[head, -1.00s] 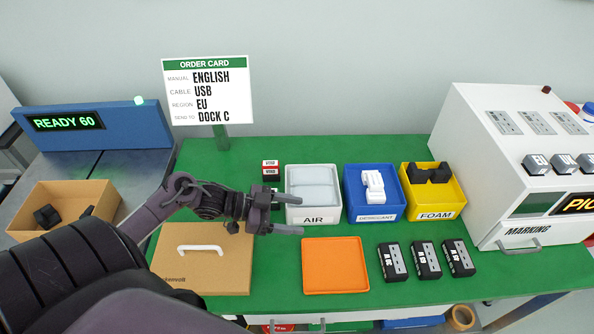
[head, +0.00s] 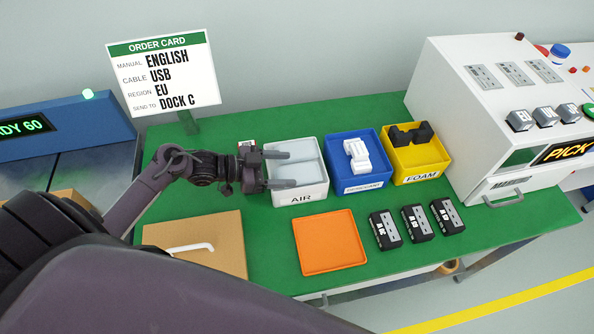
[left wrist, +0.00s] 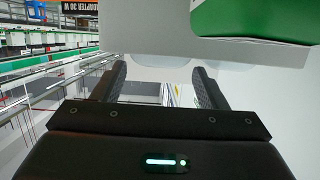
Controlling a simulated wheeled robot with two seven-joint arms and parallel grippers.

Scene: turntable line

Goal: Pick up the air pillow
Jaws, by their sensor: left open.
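Pale, puffy air pillows (head: 304,171) lie in the white bin marked AIR (head: 301,196) in the head view. My left gripper (head: 291,170) reaches in from the left at the bin's left side, with its two fingers apart and nothing between them. The fingers overlap the bin in the picture; I cannot tell whether they touch it or a pillow. In the left wrist view my left gripper (left wrist: 163,85) shows both fingers spread, with a pale surface above and beyond them. My right gripper is not in view.
A blue bin (head: 363,186) and a yellow FOAM bin (head: 421,177) stand right of the white bin. An orange tray (head: 329,243) and several black adapters (head: 416,224) lie in front. A cardboard box (head: 195,240) lies left of the tray. The white marking machine (head: 455,120) stands at the right.

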